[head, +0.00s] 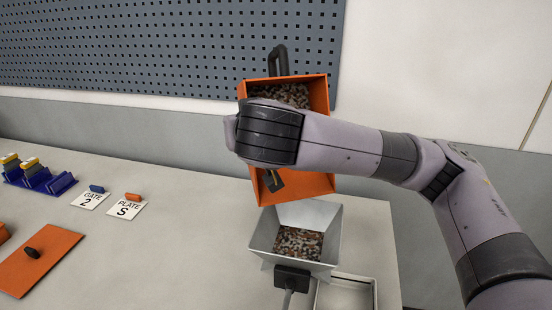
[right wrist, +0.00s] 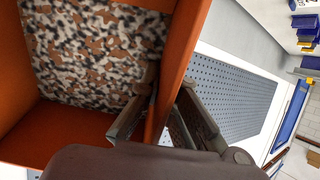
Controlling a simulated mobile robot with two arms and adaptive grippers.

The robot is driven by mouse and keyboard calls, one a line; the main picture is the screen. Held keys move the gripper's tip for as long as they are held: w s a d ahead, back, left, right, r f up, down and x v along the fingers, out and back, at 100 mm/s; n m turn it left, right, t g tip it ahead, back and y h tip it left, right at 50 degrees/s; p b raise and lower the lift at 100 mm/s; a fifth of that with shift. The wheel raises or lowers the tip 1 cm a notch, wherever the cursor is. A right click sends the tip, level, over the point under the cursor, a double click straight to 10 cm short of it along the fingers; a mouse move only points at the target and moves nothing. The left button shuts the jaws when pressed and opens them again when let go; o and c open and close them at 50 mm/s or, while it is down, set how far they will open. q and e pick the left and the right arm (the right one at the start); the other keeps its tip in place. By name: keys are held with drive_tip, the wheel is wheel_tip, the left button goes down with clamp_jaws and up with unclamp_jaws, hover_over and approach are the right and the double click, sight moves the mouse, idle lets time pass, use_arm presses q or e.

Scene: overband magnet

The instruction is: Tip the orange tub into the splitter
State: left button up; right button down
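The orange tub (head: 318,92) is held up in the head view, its open side turned towards the camera. It holds brown, black and pale granules, also seen inside the tub in the right wrist view (right wrist: 95,50). My right gripper (right wrist: 166,95) has its fingers on both sides of a tub wall; in the head view my wrist hides the middle of the tub and most of the gripper. The splitter (head: 327,222), a grey metal hopper, stands just below the tub with similar granules inside. My left gripper is not in view.
An orange plate with a black knob (head: 40,265) lies at the left of the table. Cards marked "GATE 2" (head: 90,200) and "PLATE S" (head: 125,208) and a blue rack (head: 38,178) stand behind it. A pale tray (head: 345,293) sits right of the splitter. A pegboard (head: 170,45) hangs behind.

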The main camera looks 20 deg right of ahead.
drive_tip(key=shift+s+a+r+t+b, duration=0.1)
drive_tip(key=shift+s+r+t+b, duration=0.45)
drive_tip(key=shift+b, duration=1.15)
drive_tip(key=shift+s+t+b, duration=0.15)
drive_tip(key=shift+t+b, duration=0.1)
drive_tip(key=shift+b, duration=0.05)
drive_tip(key=shift+s+r, duration=0.2)
drive_tip(key=shift+r, duration=0.1)
